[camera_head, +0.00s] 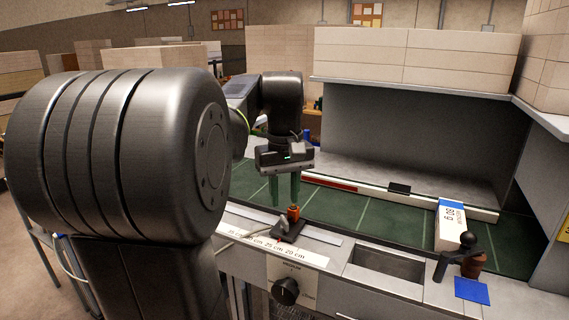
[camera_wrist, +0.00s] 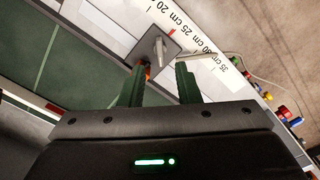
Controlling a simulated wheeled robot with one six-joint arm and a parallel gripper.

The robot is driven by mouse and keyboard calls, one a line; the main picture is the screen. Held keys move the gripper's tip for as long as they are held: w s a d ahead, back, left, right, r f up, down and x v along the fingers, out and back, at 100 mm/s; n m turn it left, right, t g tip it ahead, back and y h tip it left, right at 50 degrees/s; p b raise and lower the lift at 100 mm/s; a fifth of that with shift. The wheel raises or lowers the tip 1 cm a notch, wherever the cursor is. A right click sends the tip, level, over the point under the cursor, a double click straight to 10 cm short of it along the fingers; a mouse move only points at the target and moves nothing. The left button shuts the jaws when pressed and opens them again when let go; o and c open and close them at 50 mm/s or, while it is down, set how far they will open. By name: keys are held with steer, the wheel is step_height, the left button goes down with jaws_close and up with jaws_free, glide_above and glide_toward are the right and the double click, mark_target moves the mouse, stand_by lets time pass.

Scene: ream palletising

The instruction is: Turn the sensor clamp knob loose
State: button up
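The sensor clamp knob (camera_head: 293,213) is a small orange-brown piece on a dark mount by the bench's front edge. In the wrist view the knob (camera_wrist: 147,70) shows only partly, close to the left finger. A grey sensor piece (camera_wrist: 159,48) stands beside it on the dark base plate. My gripper (camera_head: 284,203) points down just above the mount. Its two green fingers are apart, and no object shows held between the fingers (camera_wrist: 160,76). I cannot tell whether a finger touches the knob.
A printed cm scale (camera_head: 268,244) runs along the front edge. Below it is a black dial (camera_head: 286,291). To the right are a recess (camera_head: 385,264), a white-and-blue ream (camera_head: 450,226), a black ball-topped lever (camera_head: 467,240) and a blue card (camera_head: 472,290). The green bed (camera_head: 345,208) behind is mostly clear.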

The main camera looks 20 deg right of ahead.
mark_target(285, 219)
step_height(285, 219, up, 8)
steer(key=shift+r, duration=0.2)
steer(key=shift+f, duration=0.1)
step_height(285, 219, down, 14)
steer(key=shift+r, duration=0.1)
steer(key=shift+b, duration=0.4)
steer(key=shift+m, duration=0.3)
steer(key=shift+r, duration=0.15)
